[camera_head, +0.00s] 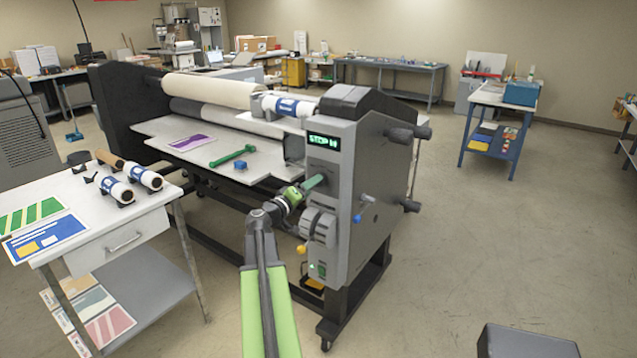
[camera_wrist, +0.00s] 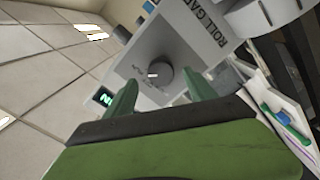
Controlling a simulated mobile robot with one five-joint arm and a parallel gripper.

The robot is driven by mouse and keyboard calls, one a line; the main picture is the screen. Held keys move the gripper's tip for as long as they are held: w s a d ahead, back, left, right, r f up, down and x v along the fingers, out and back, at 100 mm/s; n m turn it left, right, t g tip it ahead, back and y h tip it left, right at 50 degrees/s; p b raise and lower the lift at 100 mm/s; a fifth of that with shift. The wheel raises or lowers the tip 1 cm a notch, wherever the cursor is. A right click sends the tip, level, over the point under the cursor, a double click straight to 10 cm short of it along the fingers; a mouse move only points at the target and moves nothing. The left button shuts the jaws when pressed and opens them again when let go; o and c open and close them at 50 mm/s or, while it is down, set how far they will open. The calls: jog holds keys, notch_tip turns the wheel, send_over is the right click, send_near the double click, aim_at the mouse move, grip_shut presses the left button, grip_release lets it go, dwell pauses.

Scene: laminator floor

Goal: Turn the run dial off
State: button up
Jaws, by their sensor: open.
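The run dial (camera_wrist: 162,74) is a round grey knob with a small white mark, on the grey control panel in the wrist view. My gripper (camera_wrist: 159,84) is open, with one green finger on each side of the dial in the picture; contact is not visible. In the head view my gripper (camera_head: 314,182) is at the laminator's end panel (camera_head: 336,190), below the lit display (camera_head: 323,142), which seems to read STOP. The dial cannot be made out there. The green-lit display (camera_wrist: 103,97) also shows in the wrist view, partly cut off by my finger.
A blue-tipped lever (camera_head: 357,218) and a yellow knob (camera_head: 301,248) stick out nearby. A work table (camera_head: 150,220) stands at left. The floor (camera_head: 480,240) at right is mostly open.

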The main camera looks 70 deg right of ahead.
jog(key=x, duration=0.5)
